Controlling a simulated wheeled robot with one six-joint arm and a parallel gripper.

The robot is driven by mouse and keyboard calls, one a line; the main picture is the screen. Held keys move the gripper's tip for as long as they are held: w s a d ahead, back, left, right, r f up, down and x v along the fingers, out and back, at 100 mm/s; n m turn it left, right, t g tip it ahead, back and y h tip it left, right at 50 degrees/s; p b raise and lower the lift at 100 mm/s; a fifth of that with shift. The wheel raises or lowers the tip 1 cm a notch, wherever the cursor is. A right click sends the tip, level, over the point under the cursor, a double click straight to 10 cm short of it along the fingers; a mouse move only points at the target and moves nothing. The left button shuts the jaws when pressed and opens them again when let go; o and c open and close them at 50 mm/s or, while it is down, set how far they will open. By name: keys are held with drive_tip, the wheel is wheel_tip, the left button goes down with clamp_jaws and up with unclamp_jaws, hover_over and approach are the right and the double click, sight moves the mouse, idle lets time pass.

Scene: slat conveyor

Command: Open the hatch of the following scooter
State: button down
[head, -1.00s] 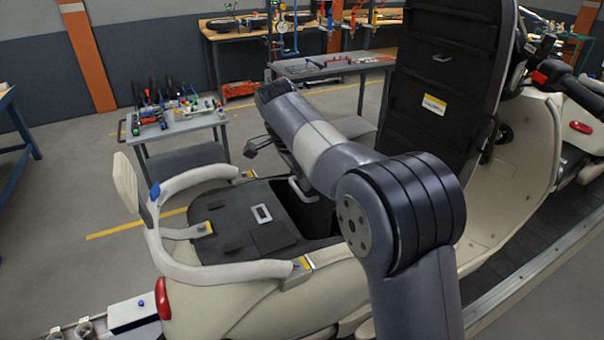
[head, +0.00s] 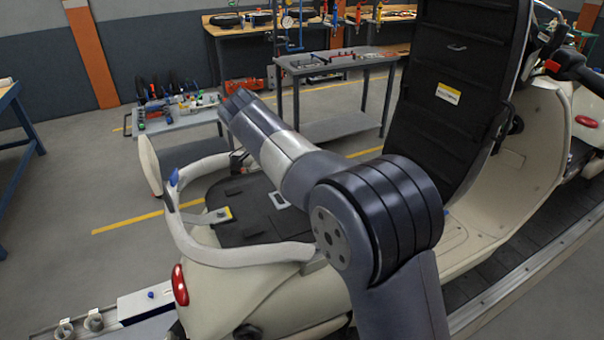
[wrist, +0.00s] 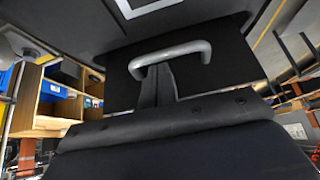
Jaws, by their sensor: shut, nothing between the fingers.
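The near cream scooter (head: 255,300) stands on the conveyor with its large black hatch panel (head: 420,120) raised steeply. A yellow label and small grip show on that panel's face. The rear deck (head: 235,205) is black, with a light rectangular frame (head: 280,201) partly behind my arm. In the wrist view, a grey bar handle (wrist: 175,53) is fixed to a dark panel (wrist: 220,80) below a light frame. My gripper (wrist: 156,72) is shut and empty, its fingertips just under the handle bar; whether they touch it I cannot tell. My arm hides the gripper in the head view.
A curved cream rail (head: 190,240) rings the rear deck. Another scooter (head: 590,115) stands ahead at the right. Tool carts (head: 180,122) and a workbench (head: 260,30) stand behind. Open floor lies at the left.

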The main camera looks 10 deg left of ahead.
drive_tip(key=v, duration=1)
drive_tip(key=shift+a+r, duration=0.15)
drive_tip(key=shift+r, duration=0.2)
drive_tip(key=x, duration=1)
drive_tip(key=shift+d+f, duration=0.25)
drive_tip(key=shift+f, duration=0.1)
drive_tip(key=shift+w+d, duration=0.3)
drive_tip(key=shift+r, duration=0.15)
